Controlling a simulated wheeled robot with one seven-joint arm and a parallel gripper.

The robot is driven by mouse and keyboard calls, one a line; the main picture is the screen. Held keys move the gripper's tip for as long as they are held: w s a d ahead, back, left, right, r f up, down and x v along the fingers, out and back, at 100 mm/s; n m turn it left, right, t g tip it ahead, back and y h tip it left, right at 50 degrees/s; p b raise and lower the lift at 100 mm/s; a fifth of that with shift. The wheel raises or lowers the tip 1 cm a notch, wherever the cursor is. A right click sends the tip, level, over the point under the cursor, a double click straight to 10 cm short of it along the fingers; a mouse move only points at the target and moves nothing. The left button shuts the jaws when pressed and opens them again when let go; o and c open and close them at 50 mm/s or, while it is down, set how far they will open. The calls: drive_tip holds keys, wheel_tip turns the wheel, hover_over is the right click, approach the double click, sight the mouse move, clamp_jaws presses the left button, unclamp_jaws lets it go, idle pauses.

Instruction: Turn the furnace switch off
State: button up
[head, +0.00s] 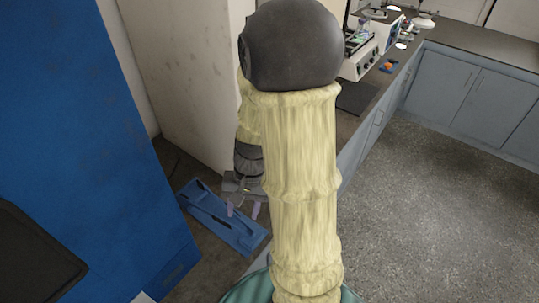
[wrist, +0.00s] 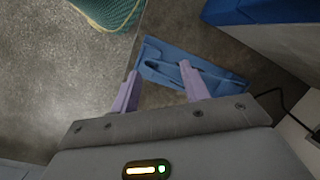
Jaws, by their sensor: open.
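My gripper (head: 243,210) is open, with its two purple fingers pointing down over a flat blue piece with a raised bar (head: 236,236). In the wrist view the fingertips (wrist: 158,72) are apart with nothing between them, and the blue piece (wrist: 160,50) lies beyond them. A large blue cabinet (head: 90,110) with a dark panel stands at the left in the head view. I cannot tell whether it is the furnace. I cannot make out a furnace switch in either view. My arm hides part of the bench.
A pale tall cabinet (head: 185,75) stands behind the gripper. A dark bench (head: 485,62) with lab instruments (head: 362,58) runs along the back right, above grey-blue cupboards (head: 440,85). The speckled floor (head: 430,210) at right is clear. A dark cable (wrist: 290,103) shows in the wrist view.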

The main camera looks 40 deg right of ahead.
drive_tip(key=w+d+f+m+t+y+b, duration=0.1)
drive_tip(key=w+d+f+m+t+y, duration=0.1)
drive_tip(key=d+f+m+t+y, duration=0.35)
drive_tip(key=w+d+f+m+t+y, duration=0.25)
drive_tip(key=d+m, duration=0.35)
drive_tip(key=m, duration=0.3)
drive_tip(key=s+d+f+m+t+h, duration=0.1)
drive_tip(key=d+f+m+t+h, duration=0.1)
drive_tip(key=d+m+t+h, duration=0.3)
drive_tip(key=d+m+t, duration=0.4)
drive_tip(key=d+m, duration=0.1)
drive_tip(key=d, duration=0.6)
drive_tip(key=shift+d+m+t+b, duration=0.3)
drive_tip(key=shift+m+b, duration=0.05)
drive_tip(key=shift+b, duration=0.05)
drive_tip(key=p+x, duration=0.3)
drive_tip(key=x, duration=1.4)
drive_tip(key=shift+w+a, duration=0.15)
